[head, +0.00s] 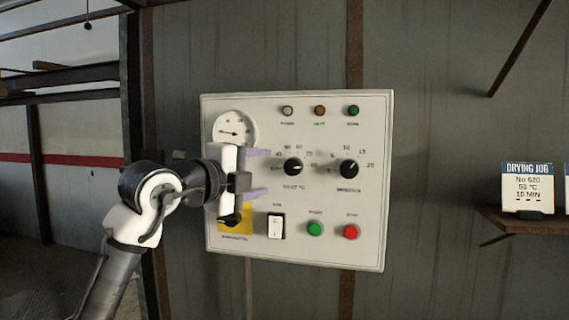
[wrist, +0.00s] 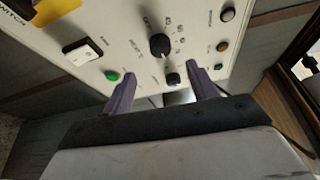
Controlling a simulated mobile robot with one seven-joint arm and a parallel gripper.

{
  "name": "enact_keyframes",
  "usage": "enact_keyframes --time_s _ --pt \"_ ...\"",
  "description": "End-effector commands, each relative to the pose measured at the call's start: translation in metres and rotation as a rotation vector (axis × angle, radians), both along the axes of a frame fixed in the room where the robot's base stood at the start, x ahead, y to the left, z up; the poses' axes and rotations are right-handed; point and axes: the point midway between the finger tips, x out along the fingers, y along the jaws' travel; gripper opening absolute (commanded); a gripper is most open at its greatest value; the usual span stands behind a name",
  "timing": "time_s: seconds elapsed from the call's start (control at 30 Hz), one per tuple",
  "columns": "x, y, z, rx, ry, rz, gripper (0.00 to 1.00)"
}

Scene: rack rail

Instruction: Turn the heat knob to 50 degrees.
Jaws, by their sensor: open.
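The heat knob (head: 293,167) is a round black knob on the white control panel (head: 225,250), with a number scale arched over it.
A second black knob (head: 349,168) is close right of the heat knob. Below are a rocker switch (head: 275,225), a green button (head: 315,229) and a red button (head: 351,232). A gauge (head: 234,128) is upper left. A card (head: 527,187) reads 50 °C, 10 min.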

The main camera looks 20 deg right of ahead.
Motion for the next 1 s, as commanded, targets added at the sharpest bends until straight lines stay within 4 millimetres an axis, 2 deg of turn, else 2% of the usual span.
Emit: enact_keyframes --time_s 0.03,0.2,0.4,0.6,0.87,1.0 --pt "0.006 -0.011 0.003 0.001 0.001 -0.003 0.58" --pt "0.026 -0.040 0.002 0.000 0.001 -0.002 0.58" --pt "0.042 -0.065 0.000 -0.001 0.000 0.000 0.58" --pt "0.049 -0.074 -0.002 -0.003 -0.001 0.000 0.58" --pt "0.049 -0.075 -0.003 -0.003 -0.001 0.001 0.58" --pt "0.049 -0.075 -0.003 -0.003 -0.001 0.001 0.40"
